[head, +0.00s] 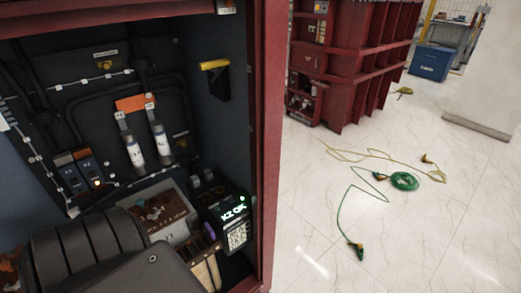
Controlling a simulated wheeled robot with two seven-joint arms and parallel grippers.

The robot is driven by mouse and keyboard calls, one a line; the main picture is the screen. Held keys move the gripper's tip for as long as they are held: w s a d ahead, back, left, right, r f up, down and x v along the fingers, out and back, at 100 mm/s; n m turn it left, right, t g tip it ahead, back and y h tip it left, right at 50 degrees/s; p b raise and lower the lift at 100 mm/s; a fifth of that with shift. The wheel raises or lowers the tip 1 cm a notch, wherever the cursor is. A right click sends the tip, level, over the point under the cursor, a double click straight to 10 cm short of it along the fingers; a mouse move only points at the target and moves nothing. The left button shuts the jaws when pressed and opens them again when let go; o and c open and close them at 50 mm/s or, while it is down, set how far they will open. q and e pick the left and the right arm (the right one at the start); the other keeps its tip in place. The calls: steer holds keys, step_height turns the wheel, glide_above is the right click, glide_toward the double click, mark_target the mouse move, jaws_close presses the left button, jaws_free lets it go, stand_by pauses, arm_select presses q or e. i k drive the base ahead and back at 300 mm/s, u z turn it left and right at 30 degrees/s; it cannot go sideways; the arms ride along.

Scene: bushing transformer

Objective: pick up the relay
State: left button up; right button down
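A dark box with glowing green "K2 OK" lettering and a printed code label (235,222) stands low in the right part of the open red cabinet; it looks like the relay, but no label names it so. My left arm comes in from the lower left, its dark links covering the cabinet's lower left. Tan, finger-like parts (207,266) show just left of the dark box; I cannot tell whether they are my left gripper, or whether it is open or shut. My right gripper is not in view.
The cabinet's red right post (268,140) edges the opening close to the box. Two white cylindrical fuses (134,148) and a rusty-topped block (160,212) are inside. Green cable (404,181) and yellow cable lie on the pale floor; a red finned unit (350,60) stands behind.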

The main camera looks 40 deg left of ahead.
mark_target(194, 181)
steer(key=z, duration=0.35)
steer(key=i, duration=2.3)
steer(key=u, duration=2.85)
